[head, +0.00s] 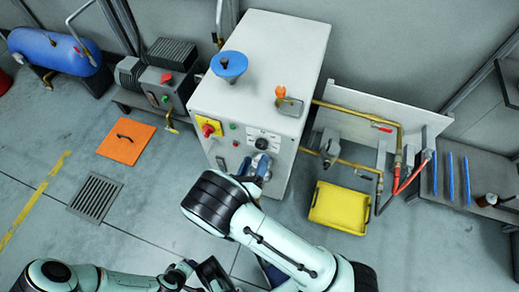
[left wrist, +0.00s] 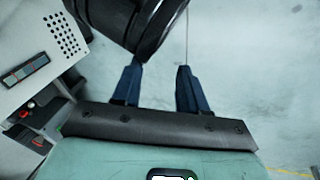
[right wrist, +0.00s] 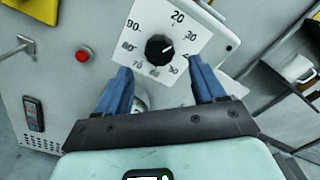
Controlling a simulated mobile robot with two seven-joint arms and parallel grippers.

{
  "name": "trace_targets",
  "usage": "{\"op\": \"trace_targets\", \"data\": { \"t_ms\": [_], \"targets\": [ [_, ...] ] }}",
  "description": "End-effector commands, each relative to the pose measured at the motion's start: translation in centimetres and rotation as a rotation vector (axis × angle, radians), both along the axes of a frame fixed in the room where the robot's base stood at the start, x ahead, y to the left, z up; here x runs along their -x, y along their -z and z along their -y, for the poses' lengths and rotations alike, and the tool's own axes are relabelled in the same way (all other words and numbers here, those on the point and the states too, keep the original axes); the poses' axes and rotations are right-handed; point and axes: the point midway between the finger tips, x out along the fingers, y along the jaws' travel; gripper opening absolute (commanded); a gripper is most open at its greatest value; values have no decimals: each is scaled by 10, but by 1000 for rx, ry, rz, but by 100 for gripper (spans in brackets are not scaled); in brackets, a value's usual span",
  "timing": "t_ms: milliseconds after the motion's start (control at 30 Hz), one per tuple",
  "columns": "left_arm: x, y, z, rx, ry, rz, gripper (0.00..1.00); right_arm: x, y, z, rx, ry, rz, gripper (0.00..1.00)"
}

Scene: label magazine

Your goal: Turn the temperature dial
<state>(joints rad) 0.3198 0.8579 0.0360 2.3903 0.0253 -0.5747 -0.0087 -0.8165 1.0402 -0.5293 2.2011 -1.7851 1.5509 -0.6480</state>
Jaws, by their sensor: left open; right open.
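The temperature dial (right wrist: 158,48) is a round black knob on a white square plate with numbers around it, on the front of a grey cabinet. Its pale mark points to the right and slightly up; the exact number is unclear. The dial also shows in the head view (head: 262,143). My right gripper (right wrist: 158,76) is open, its blue fingers apart on the near side of the dial, seemingly not closed around it. It also shows in the head view (head: 256,166), partly hidden by my wrist. My left gripper (left wrist: 158,72) is open and empty, away from the dial.
A red knob on a yellow plate (head: 209,127) and a red button (right wrist: 83,55) are left of the dial. A yellow bin (head: 340,207) and pipes stand right of the cabinet (head: 275,50). An orange hatch (head: 126,141) and floor grate (head: 95,197) lie left.

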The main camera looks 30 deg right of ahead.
Motion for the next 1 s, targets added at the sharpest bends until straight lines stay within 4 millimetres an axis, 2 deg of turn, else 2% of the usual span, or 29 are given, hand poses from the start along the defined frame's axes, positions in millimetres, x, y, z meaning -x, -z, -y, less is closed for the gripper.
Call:
{"op": "trace_targets", "data": {
  "t_ms": [100, 300, 700, 867, 900, 1000],
  "targets": [
    [-6, 5, -3, -8, -7, 14, 43, -15, 1, 19, -1, 5, 0, 69],
    [-13, 9, -7, -17, -14, 34, 43, -31, 1, 37, -3, 3, 0, 69],
    [-15, 10, -8, -20, -16, 40, 43, -36, 0, 42, -1, 1, -1, 69],
    [-15, 10, -8, -20, -16, 40, 43, -35, 0, 42, -1, 1, -1, 17],
    [-15, 10, -8, -20, -16, 40, 43, -35, 0, 42, -1, 1, -1, 13],
    [-15, 9, -8, -20, -16, 40, 43, -35, 0, 42, -2, 1, 0, 13]
  ]
}}
